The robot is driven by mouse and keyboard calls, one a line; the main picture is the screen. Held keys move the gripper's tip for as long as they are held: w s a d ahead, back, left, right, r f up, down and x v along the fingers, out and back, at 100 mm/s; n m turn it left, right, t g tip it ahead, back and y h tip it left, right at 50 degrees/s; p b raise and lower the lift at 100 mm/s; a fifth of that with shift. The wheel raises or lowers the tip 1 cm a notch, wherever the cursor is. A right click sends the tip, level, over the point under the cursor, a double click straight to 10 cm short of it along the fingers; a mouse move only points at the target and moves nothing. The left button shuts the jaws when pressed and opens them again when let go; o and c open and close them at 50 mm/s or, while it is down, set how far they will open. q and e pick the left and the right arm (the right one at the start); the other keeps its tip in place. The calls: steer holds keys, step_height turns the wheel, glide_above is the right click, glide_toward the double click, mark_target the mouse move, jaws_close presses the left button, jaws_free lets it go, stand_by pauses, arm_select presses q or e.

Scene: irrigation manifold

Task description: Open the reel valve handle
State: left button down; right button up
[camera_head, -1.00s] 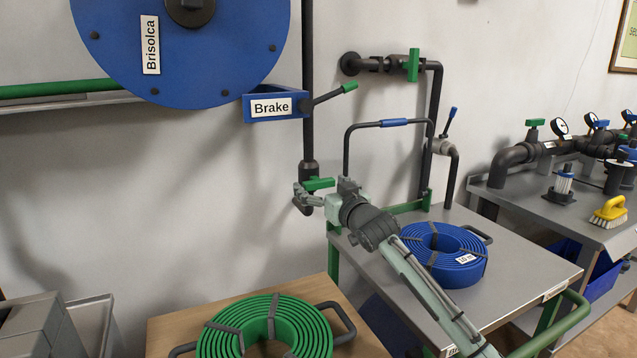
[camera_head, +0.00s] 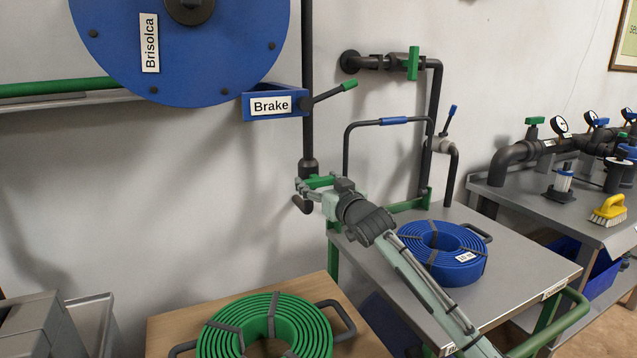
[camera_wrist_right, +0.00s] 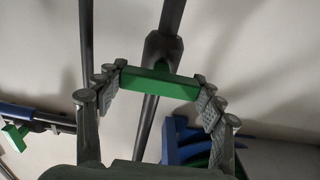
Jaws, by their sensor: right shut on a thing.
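The reel valve handle (camera_head: 319,182) is a green bar at the foot of the dark vertical pipe below the reel. My right gripper (camera_head: 316,187) is at the handle, with its arm coming from the lower right. In the right wrist view the green handle (camera_wrist_right: 158,84) spans between the two fingers of my right gripper (camera_wrist_right: 160,88), one finger at each end, and the gripper is shut on it. The dark valve body (camera_wrist_right: 161,48) shows behind the handle. My left gripper is in neither view.
The blue reel (camera_head: 180,45) and brake box (camera_head: 275,105) with its green-tipped lever (camera_head: 335,92) are above left. A grey cart (camera_head: 525,262) with a blue hose coil (camera_head: 443,255) stands at right. A green hose coil (camera_head: 262,325) lies on a wooden surface below.

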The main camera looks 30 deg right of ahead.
steer(key=shift+n, duration=0.3)
steer(key=n, duration=0.3)
steer(key=shift+n, duration=0.4)
steer(key=n, duration=0.4)
steer(key=shift+a+n, duration=0.1)
steer(key=shift+n, duration=0.2)
steer(key=n, duration=0.5)
steer(key=shift+f+n, duration=0.2)
steer(key=shift+n, duration=2.2)
steer(key=o, duration=1.2)
steer(key=shift+r, duration=0.1)
